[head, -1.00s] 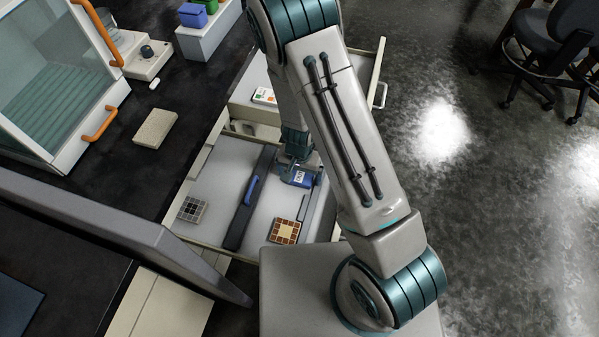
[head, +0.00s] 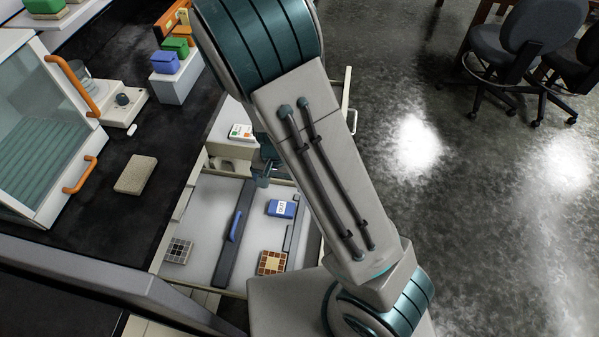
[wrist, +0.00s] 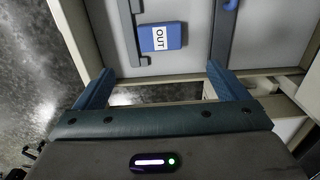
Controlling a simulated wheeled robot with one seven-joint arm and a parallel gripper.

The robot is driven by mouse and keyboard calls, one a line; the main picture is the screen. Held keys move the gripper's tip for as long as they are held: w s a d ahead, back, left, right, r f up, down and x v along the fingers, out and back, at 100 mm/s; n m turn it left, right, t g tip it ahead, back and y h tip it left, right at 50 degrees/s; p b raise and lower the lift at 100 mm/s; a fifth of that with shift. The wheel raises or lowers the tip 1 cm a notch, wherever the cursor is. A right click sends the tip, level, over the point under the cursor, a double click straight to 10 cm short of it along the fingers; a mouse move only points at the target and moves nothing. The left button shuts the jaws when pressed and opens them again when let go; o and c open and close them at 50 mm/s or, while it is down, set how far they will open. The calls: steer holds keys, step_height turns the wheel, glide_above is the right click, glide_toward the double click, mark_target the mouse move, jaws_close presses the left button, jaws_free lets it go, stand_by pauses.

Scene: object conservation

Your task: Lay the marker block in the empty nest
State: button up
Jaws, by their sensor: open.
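The marker block (head: 283,208) is blue with a white "OUT" label. It lies in the right compartment of an open drawer (head: 208,215), and also shows in the wrist view (wrist: 162,38), beside a dark L-shaped strip (wrist: 127,22). My gripper (head: 265,172) is near the drawer's far end, apart from the block and partly hidden by my arm. In the wrist view my gripper (wrist: 159,72) is open, with nothing between its fingers. The block lies beyond the fingertips. I cannot make out which place is the empty nest.
A dark divider with a blue handle (head: 235,225) splits the drawer. A brown gridded box (head: 272,262) and a grey gridded box (head: 178,250) lie in it. A labelled item (head: 241,131) lies beyond the drawer's far wall. A beige box (head: 135,174) sits on the black counter.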

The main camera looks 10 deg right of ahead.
steer(key=s+d+r+n+t, duration=0.1)
steer(key=s+d+r, duration=0.3)
steer(key=r, duration=0.4)
steer(key=s+d+r+n+t, duration=0.1)
steer(key=s+d+r, duration=0.3)
steer(key=r, duration=0.4)
steer(key=s+d+r+n+t, duration=0.1)
steer(key=s+d+r, duration=0.3)
steer(key=r, duration=0.4)
steer(key=shift+s+r+n, duration=0.3)
steer(key=shift+s+n, duration=0.1)
steer(key=shift+n, duration=0.2)
